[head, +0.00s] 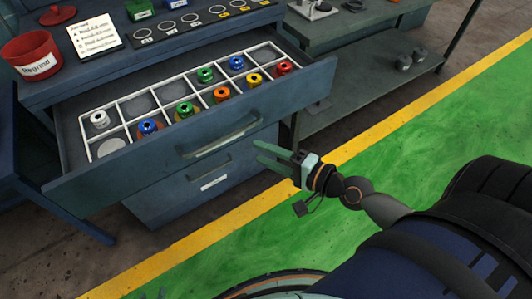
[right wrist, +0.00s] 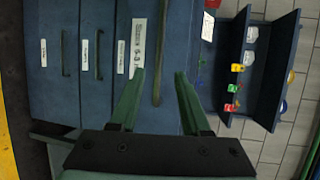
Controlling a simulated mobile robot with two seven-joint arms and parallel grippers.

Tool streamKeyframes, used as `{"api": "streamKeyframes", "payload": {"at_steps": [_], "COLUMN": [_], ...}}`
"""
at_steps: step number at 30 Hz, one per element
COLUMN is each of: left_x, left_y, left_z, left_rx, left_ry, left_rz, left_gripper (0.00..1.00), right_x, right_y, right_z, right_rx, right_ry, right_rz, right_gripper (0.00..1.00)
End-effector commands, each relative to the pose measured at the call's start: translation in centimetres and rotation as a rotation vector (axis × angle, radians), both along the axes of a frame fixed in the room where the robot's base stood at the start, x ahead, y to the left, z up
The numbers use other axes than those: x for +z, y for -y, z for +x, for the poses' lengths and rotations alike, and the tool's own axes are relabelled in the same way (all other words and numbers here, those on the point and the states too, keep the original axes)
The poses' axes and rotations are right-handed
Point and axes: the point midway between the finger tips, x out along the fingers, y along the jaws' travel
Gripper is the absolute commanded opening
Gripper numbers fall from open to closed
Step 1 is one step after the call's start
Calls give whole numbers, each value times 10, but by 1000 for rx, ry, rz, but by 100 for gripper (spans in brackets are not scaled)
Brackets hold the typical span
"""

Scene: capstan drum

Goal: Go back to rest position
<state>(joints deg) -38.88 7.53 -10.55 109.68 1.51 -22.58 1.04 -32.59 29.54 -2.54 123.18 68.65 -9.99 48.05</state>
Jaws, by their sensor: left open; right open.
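My right gripper (head: 258,151) reaches in from the right in the head view. Its two green fingers are apart with nothing between them, in front of the open drawer and near its handle in the picture. In the right wrist view the same gripper (right wrist: 160,72) is open and empty, with a cabinet front beyond it.
The open drawer (head: 70,187) holds a white divider grid with several coloured spools and one white spool. A red "Regrind" bin (head: 32,62) and a card (head: 95,33) stand on the cabinet top. A grey bench (head: 350,115) stands right. The green floor (head: 440,130) is clear.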

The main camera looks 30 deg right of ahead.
Motion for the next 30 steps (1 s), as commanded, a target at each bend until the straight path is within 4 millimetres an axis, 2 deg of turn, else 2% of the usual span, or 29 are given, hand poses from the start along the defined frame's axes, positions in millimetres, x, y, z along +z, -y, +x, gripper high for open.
{"api": "streamKeyframes", "payload": {"at_steps": [12, 16, 20, 24, 30], "left_x": [0, 3, 11, 20, 30], "left_y": [0, 0, 0, 0, 0], "left_z": [0, 0, 0, 0, 0], "left_rx": [0, 0, 0, 0, 0], "left_ry": [0, 0, 0, 0, 0], "left_rz": [0, 0, 0, 0, 0], "left_gripper": [50, 50, 50, 50, 50], "right_x": [-1, -12, -42, -86, -136], "right_y": [0, -3, -9, -21, -36], "right_z": [0, -5, -18, -43, -79], "right_rx": [1, 12, 60, 173, 392], "right_ry": [-1, 4, 19, 32, 49], "right_rz": [-3, -92, -351, -731, -1197], "right_gripper": [47, 47, 47, 47, 47]}}
